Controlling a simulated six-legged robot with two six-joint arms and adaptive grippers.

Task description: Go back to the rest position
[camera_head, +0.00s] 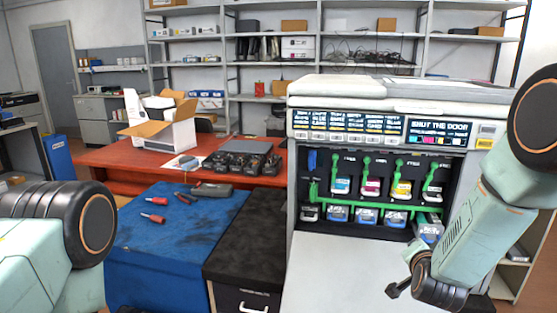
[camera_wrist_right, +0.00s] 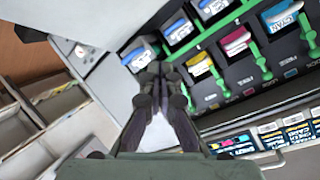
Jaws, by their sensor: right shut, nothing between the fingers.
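My right gripper (camera_head: 402,276) is in front of the open printer, at its lower right. In the right wrist view the gripper (camera_wrist_right: 160,72) has its fingers together and holds nothing. The printer (camera_head: 350,90) stands open with toner cartridges inside. Cyan (camera_head: 341,185), magenta (camera_head: 371,187) and yellow (camera_head: 402,189) ones sit in its upper row. In the lower row, a cartridge at the right (camera_head: 430,226) appears to stick out; a cartridge (camera_wrist_right: 138,56) is just beyond my fingertips in the wrist view. My left arm shows at the left edge, but its gripper is out of frame.
The printer's open front door (camera_head: 345,275) lies below my right gripper. A blue-covered bench (camera_head: 180,245) with screwdrivers and a black cabinet (camera_head: 250,240) stand left of the printer. A red table (camera_head: 110,158) with an open cardboard box (camera_head: 170,130) is behind.

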